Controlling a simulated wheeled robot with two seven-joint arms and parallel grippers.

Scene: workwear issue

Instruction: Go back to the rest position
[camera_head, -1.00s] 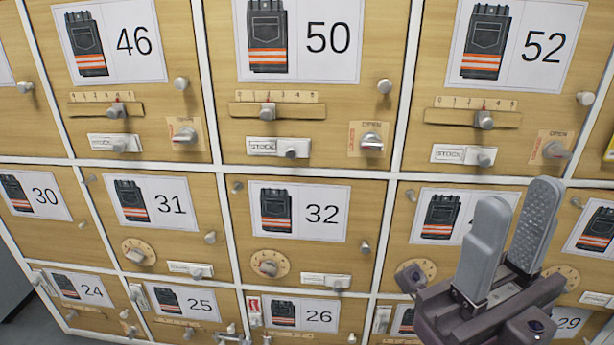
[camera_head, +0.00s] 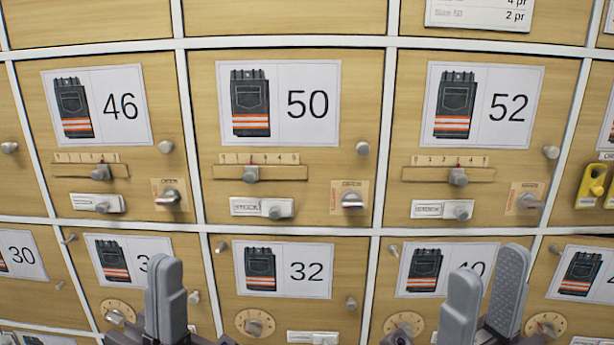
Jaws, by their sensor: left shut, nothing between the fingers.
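My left gripper (camera_head: 165,268) stands upright at the lower left in the head view, in front of the door numbered in the thirties. It is shut, with nothing between its fingers. My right gripper (camera_head: 489,265) stands upright at the lower right, in front of the lower row of doors. Its fingers are apart, the ribbed inner pad of one shows, and I see nothing between them. The lower parts of both grippers are cut off by the bottom edge of the picture.
A wooden locker wall fills the view, with doors such as number 46 (camera_head: 150,155), number 50 (camera_head: 210,150) and number 52 (camera_head: 400,150). Knobs, sliders and latches stick out of them. A yellow padlock-like piece (camera_head: 590,187) is at the right edge.

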